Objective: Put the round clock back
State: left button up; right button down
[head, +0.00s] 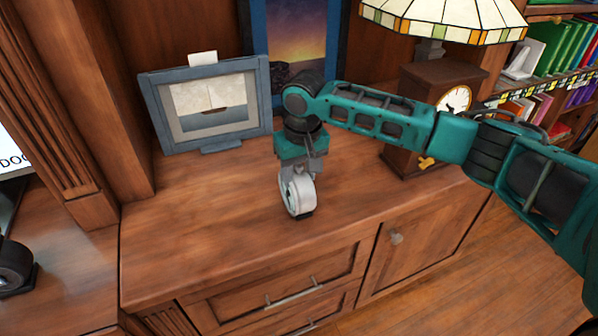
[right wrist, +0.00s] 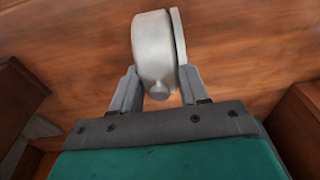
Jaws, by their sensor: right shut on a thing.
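The round clock (head: 300,198) is small and white with a dark foot, and it is seen nearly edge-on. My right gripper (head: 299,174) is shut on it from above. The clock is upright at the cabinet top (head: 200,235), near the middle; I cannot tell whether its foot touches the wood. In the right wrist view the clock (right wrist: 154,48) shows as a pale grey drum with a thin rim, between the two fingers of the right gripper (right wrist: 158,88). My left gripper is not in view.
A blue-framed ship picture (head: 207,104) stands behind left, and a sunset picture (head: 305,40) leans at the back. A wooden mantel clock (head: 405,125) and a stained-glass lamp (head: 445,18) stand at right, partly behind my right arm. The cabinet's front left is clear.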

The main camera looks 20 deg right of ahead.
jog(key=c, duration=0.6)
grip_release()
jog(key=shift+f, duration=0.1)
jog(key=shift+o, duration=0.2)
